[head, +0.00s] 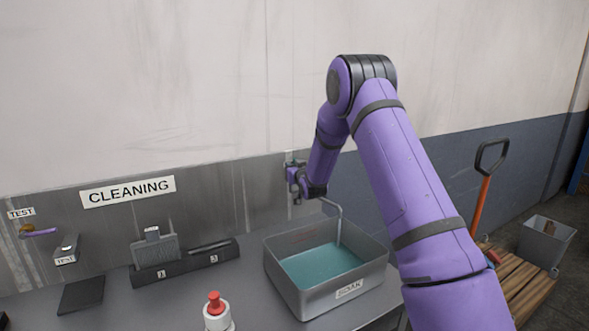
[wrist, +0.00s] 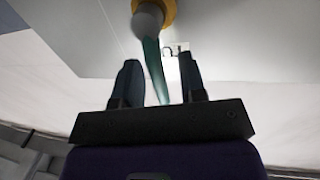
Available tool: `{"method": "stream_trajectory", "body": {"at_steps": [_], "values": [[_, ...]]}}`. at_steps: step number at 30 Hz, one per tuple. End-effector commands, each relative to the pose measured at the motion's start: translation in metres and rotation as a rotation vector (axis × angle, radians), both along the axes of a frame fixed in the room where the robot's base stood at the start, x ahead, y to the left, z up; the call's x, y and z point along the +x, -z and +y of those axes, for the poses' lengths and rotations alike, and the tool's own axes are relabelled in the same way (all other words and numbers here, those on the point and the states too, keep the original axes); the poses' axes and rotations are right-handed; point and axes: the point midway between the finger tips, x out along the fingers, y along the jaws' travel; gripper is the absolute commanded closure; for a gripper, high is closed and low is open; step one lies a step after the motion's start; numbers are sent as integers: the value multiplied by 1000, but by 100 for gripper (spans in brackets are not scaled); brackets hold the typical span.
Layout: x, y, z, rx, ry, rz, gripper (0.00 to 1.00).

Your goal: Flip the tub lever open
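The grey metal tub (head: 365,282), labelled SOAK, stands on the counter with teal liquid (head: 320,265) in it. A thin bent spout (head: 339,220) hangs over it from the wall side. My gripper (head: 297,178) is at the wall above the tub's back left. In the head view it hides the lever. In the wrist view, a teal lever (wrist: 154,68) with a grey round hub and a yellow base (wrist: 155,8) runs down between the two dark fingers of my gripper (wrist: 160,75). The fingers are apart, with gaps showing around the lever.
A second, purple lever (head: 40,232) marked TEST is on the wall at far left. A scraper-like tool (head: 154,247) stands in a black rack (head: 185,266). A red-topped bottle (head: 216,310) stands in front. A bin (head: 545,243) and wooden pallet (head: 525,290) are at right.

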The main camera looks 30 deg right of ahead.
Motion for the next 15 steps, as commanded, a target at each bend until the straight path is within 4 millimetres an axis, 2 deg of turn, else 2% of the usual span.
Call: {"method": "stream_trajectory", "body": {"at_steps": [8, 15], "values": [[-8, -1, 1, 1, 0, -2, 62], [-49, -1, 6, 1, 1, 0, 62]]}}
